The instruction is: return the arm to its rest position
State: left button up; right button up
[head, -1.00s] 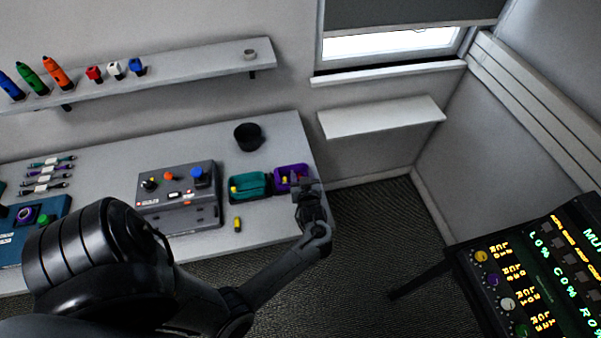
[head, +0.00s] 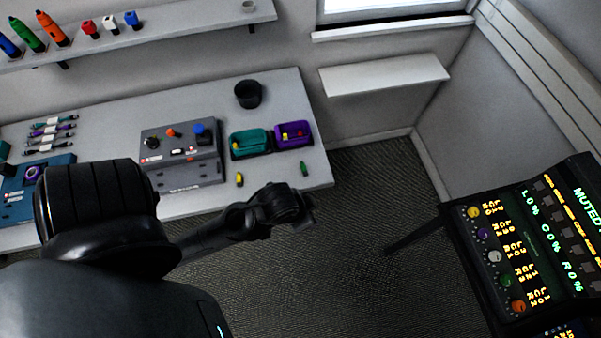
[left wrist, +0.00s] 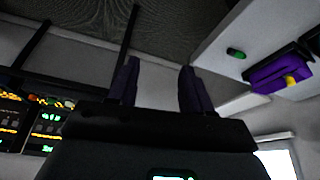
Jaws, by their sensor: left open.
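My left arm comes in from the lower left of the head view. Its gripper (head: 308,206) is off the front edge of the table, over the dark carpet, and holds nothing that I can see. In the left wrist view the two fingers (left wrist: 160,88) stand apart with nothing between them. The teal bin (head: 249,143) and the purple bin (head: 294,135) stand side by side on the table behind the gripper. The purple bin also shows in the left wrist view (left wrist: 275,74). My right gripper is in neither view.
On the table (head: 205,100) are a grey control box (head: 182,160), a black cup (head: 248,94), several cables (head: 50,132), a small yellow item (head: 239,179) and a small green item (head: 305,168). A lit panel (head: 520,240) stands at right. Carpet (head: 370,190) between is clear.

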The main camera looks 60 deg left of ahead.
pick_arm(q)
jog(key=s, duration=0.1)
jog(key=s+d+r+m, duration=0.1)
jog(key=shift+s+g, duration=0.35)
jog(key=shift+g, duration=0.05)
notch_tip(320, 180, up, 16)
jog(key=p, duration=1.6)
jog(key=shift+f, duration=0.2)
